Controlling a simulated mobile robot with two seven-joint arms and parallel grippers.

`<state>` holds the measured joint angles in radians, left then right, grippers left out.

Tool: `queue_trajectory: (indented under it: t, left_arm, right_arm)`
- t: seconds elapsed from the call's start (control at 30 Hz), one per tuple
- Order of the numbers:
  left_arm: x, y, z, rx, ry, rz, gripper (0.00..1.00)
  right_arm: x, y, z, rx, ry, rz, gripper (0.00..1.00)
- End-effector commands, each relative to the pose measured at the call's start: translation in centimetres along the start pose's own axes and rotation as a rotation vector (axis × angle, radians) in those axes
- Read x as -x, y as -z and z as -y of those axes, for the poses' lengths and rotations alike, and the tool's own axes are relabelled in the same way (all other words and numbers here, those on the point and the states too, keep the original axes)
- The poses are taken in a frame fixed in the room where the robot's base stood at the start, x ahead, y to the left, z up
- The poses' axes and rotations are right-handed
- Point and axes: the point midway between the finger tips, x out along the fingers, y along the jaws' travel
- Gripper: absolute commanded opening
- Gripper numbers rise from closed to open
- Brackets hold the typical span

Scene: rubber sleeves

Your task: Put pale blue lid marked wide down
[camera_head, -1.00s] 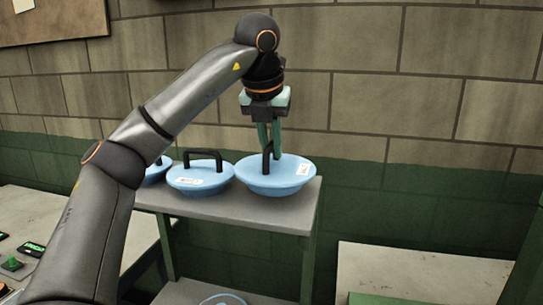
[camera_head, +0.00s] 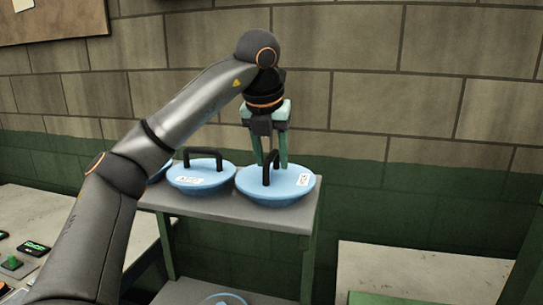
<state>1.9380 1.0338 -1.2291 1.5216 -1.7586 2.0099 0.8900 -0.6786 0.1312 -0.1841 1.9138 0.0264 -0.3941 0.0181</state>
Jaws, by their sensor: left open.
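A pale blue lid (camera_head: 290,186) with a black handle and a white label stands on the right end of the grey shelf top (camera_head: 240,207). The label's writing is too small to read. My left gripper (camera_head: 272,163) points down over this lid, its green fingers open around the upright handle. A second pale blue lid (camera_head: 215,181) with a black handle and white label sits to its left on the same shelf. A third pale blue one is mostly hidden behind my left arm. My right gripper is not in view.
A pale table (camera_head: 430,270) stands at the lower right. Another work surface at the left holds a green button box (camera_head: 12,263) and a small display (camera_head: 34,247). A block wall (camera_head: 400,100) closes the back. A blue round shape (camera_head: 222,299) shows low under the shelf.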

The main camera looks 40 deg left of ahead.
Motion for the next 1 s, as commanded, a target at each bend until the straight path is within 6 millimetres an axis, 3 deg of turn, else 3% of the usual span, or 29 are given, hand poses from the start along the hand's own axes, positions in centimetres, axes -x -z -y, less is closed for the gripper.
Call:
queue_trajectory:
  t: [0.37, 1.0]
  left_arm:
    - [1.1, -0.1, 0.1, -0.001, 0.002, 0.003, 0.47]
    - [8.9, -0.1, 0.0, 0.0, 0.001, 0.004, 0.47]
  right_arm:
    - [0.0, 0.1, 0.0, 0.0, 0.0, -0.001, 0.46]
    - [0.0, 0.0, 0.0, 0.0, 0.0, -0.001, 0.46]
